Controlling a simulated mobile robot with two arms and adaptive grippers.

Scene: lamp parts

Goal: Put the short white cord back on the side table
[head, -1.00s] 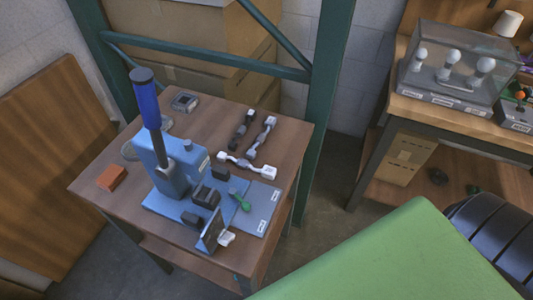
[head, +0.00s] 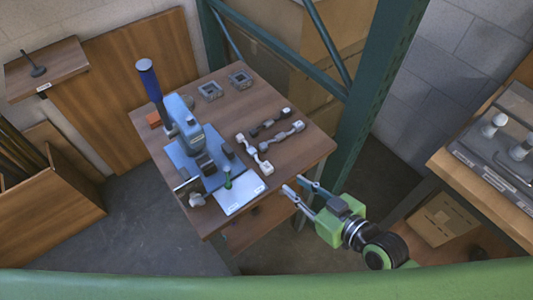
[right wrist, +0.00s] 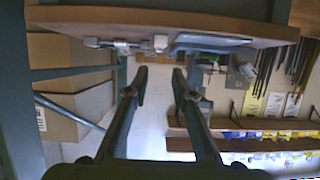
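A short white cord (head: 254,155) with blocky white ends lies on the wooden side table (head: 318,148), near its right front part. A grey cord (head: 282,137) and a black cord (head: 270,122) lie just behind it. My right gripper (head: 294,185) is open and empty off the table's front right edge, apart from the white cord. In the right wrist view its two fingers (right wrist: 160,74) are spread with nothing between them, and the table edge (right wrist: 200,25) crosses above. Pale blocks show at that edge, too unclear to name. My left gripper is out of view.
A blue press (head: 188,135) with a tall lever stands on the table's left half, with a white plate (head: 240,195) in front. Two small metal frames (head: 225,84) lie at the back. A green post (head: 370,110) rises behind the right corner. A bench with bulbs (head: 495,145) stands right.

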